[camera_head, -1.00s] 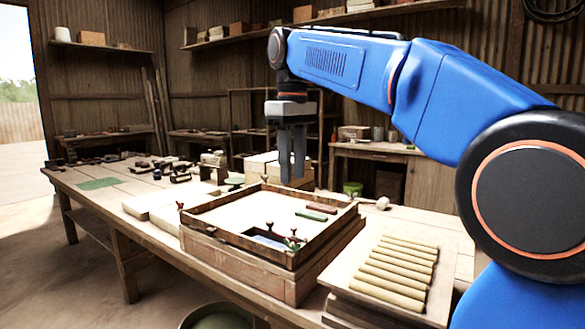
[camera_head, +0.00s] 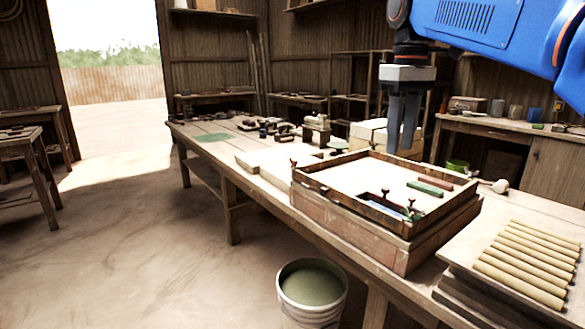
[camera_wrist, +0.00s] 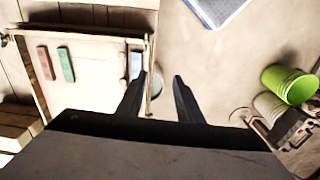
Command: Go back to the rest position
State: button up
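My gripper (camera_head: 403,125) hangs from my blue arm, pointing down above the far side of the wooden tray frame (camera_head: 330,196). Its dark fingers stand apart with nothing between them. In the wrist view the fingers (camera_wrist: 160,85) are also apart and empty. The frame rests on a wooden box on the workbench (camera_head: 262,225). A green bar (camera_head: 425,188) and a red bar (camera_head: 436,183) lie in it. They also show at the left of the wrist view, the green (camera_wrist: 66,64) beside the red (camera_wrist: 46,63).
Several tan rolls (camera_head: 525,262) lie on a board at the right. Pale slabs (camera_head: 262,160) and small tools lie on the bench's left. A bucket (camera_head: 312,290) stands on the floor in front. A green cup (camera_head: 456,166) is behind the tray. The floor at left is open.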

jog(key=s+d+f+m+t, duration=0.2)
jog(key=s+f+m, duration=0.1)
jog(key=s+f, duration=0.8)
jog(key=s+d+f+m+t, duration=0.2)
jog(key=s+f, duration=0.9)
jog(key=f, duration=1)
jog(key=shift+s+d+f+m+t, duration=0.3)
jog(key=shift+s+d+m, duration=0.1)
jog(key=shift+d+m, duration=0.45)
jog(key=shift+a, duration=0.1)
